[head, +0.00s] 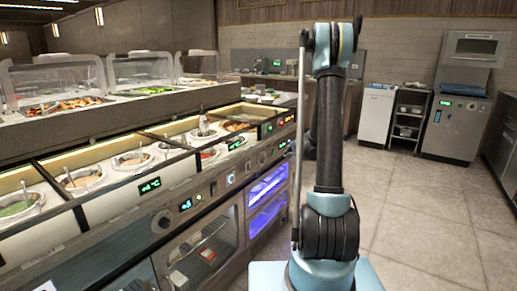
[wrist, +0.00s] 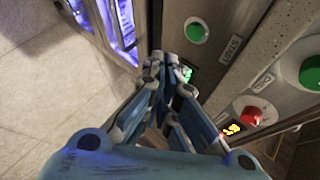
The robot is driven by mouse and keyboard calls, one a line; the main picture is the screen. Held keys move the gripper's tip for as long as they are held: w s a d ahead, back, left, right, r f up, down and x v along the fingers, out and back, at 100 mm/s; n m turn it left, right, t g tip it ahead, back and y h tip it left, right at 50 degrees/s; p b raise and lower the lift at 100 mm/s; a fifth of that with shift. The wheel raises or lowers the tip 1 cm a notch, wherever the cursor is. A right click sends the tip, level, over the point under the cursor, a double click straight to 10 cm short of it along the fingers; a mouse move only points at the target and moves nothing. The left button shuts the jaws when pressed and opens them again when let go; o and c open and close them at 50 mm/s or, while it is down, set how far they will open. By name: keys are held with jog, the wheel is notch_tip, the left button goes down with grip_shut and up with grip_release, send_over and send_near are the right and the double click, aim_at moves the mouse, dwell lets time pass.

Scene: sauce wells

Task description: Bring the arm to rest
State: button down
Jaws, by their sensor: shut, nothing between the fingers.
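My arm (head: 330,140) stands upright in the middle of the head view, its upper end near the top edge. My gripper (wrist: 160,68) shows in the wrist view, blue and grey, with its fingers together and nothing between them. It is in front of a metal panel (wrist: 210,72) with buttons; I cannot tell whether the tips touch it. The gripper itself is not clearly visible in the head view.
A serving counter with sauce wells (head: 84,178) runs along the left. The wrist view shows a green button (wrist: 196,31), a red button (wrist: 251,115) and a purple-lit compartment (wrist: 124,14). Open tiled floor (head: 430,215) lies right of my arm; a grey machine (head: 455,128) stands behind.

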jog(key=s+a+r+n+g, duration=0.1)
jog(key=s+a+r+n, duration=0.15)
jog(key=s, duration=0.55)
jog(key=s+a+r+n+g+h, duration=0.15)
jog(key=s+r, duration=0.25)
jog(key=s, duration=0.4)
jog(key=s+a+r+n+g, duration=0.1)
jog(key=s+r+n+g, duration=0.15)
jog(key=s, duration=0.65)
jog(key=s+d+f+n+g+h, duration=0.1)
jog(key=s+f+n, duration=0.1)
jog(key=s, duration=1.2)
jog(key=s+d+f+n+g+h, duration=0.1)
jog(key=s+d+f+n+g, duration=0.1)
jog(key=s, duration=1.2)
jog(key=shift+s+d+f+n, duration=0.2)
jog(key=shift+s+f+n, duration=0.25)
jog(key=shift+n, duration=0.4)
jog(key=shift+h, duration=0.25)
jog(key=shift+w+f, duration=0.25)
jog(key=shift+w, duration=0.25)
